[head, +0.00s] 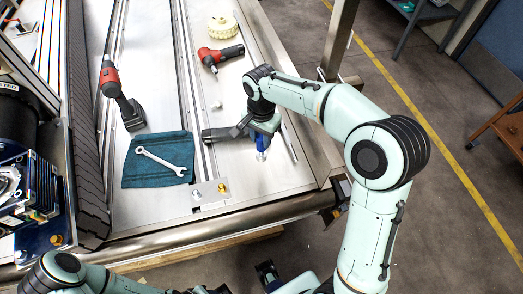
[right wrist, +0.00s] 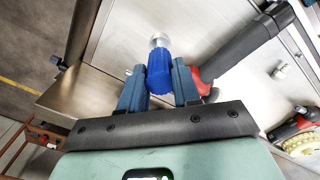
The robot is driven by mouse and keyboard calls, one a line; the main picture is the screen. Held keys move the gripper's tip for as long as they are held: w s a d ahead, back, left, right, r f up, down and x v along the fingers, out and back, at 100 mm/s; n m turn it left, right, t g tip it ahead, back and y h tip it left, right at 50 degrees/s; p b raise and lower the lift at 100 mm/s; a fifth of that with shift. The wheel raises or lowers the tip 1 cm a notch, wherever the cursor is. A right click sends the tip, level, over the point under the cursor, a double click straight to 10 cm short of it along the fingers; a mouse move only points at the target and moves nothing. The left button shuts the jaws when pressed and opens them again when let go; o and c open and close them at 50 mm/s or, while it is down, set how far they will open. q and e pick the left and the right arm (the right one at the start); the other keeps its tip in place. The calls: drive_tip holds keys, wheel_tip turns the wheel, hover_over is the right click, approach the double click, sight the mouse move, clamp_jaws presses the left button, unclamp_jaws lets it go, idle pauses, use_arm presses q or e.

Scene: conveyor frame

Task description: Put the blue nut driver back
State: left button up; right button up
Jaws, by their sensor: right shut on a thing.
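The blue nut driver (right wrist: 158,74) is between the two fingers of my right gripper (right wrist: 160,84) in the right wrist view, its silver tip pointing away from the gripper. In the head view the nut driver (head: 262,144) shows just below my right gripper (head: 262,128), over the metal bed near its right side. The right gripper is shut on its blue handle. The frames do not clearly show whether the nut driver touches the bed. Part of my left arm shows at the bottom left of the head view; the state of its gripper is unclear.
A dark-handled tool (head: 216,133) lies just left of the right gripper. A wrench (head: 160,160) rests on a teal cloth (head: 130,170). A red-black power tool (head: 112,82), another red tool (head: 210,55) and a cream gear (head: 222,27) lie on the bed. A frame post (head: 340,35) stands right.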

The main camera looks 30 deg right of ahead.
sight(261, 150)
drive_tip(key=shift+f+b, duration=0.3)
drive_tip(key=shift+f, duration=2.85)
drive_tip(key=shift+f, duration=0.2)
drive_tip(key=o, duration=1.1)
drive_tip(key=shift+c, duration=0.2)
drive_tip(key=shift+r, duration=0.1)
